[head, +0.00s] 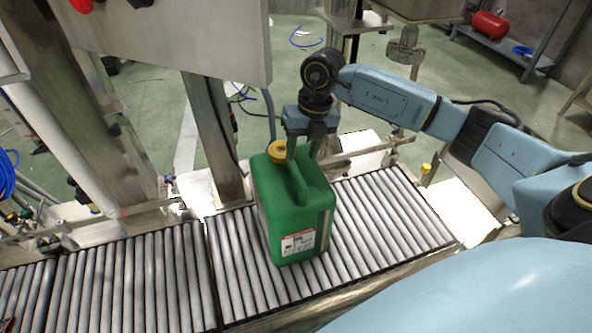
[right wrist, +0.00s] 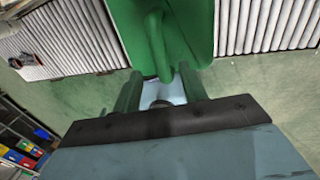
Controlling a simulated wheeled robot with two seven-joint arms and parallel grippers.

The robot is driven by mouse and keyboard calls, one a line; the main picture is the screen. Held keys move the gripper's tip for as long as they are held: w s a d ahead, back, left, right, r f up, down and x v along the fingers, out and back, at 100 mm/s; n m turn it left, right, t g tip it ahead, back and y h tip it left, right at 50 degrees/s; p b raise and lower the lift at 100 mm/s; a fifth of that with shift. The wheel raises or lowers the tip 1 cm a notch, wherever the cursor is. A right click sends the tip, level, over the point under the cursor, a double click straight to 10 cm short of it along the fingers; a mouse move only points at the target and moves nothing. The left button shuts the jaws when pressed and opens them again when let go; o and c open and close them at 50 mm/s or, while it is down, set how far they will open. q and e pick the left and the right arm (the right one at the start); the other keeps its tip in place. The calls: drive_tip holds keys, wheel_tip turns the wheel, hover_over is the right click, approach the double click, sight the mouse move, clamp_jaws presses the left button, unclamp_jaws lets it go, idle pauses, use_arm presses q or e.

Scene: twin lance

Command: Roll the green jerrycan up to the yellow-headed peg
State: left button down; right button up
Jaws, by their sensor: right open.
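The green jerrycan (head: 275,207) with a yellow cap stands upright on the roller conveyor (head: 385,215). A small yellow-headed peg (head: 426,169) stands at the conveyor's far edge, to the right of the can. My right gripper (head: 302,152) is open and points down at the can's top, by the handle. In the right wrist view the jerrycan (right wrist: 193,25) fills the top middle, and its handle reaches toward the space between the two open fingers (right wrist: 160,90). I cannot tell whether they touch it. My left gripper is not in view.
The rollers right of the can are clear up to the conveyor's end. More rollers (head: 135,280) run to the left. A steel post (head: 212,135) and a metal panel (head: 175,35) stand behind the conveyor. A rail runs along its far side.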

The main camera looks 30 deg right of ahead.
sight(297, 171)
drive_tip(key=f, duration=0.3)
drive_tip(key=a+f+b, duration=0.1)
drive_tip(key=f, duration=0.2)
drive_tip(key=shift+w+a+f+b, duration=0.1)
drive_tip(key=shift+w+f+b, duration=0.05)
drive_tip(key=shift+b, duration=0.15)
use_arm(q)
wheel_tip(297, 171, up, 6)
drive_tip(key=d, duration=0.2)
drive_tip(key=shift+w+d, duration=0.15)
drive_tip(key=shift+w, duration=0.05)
use_arm(e)
drive_tip(key=shift+a+f, duration=0.15)
drive_tip(key=shift+f, duration=0.6)
clamp_jaws()
drive_tip(key=shift+w, duration=0.1)
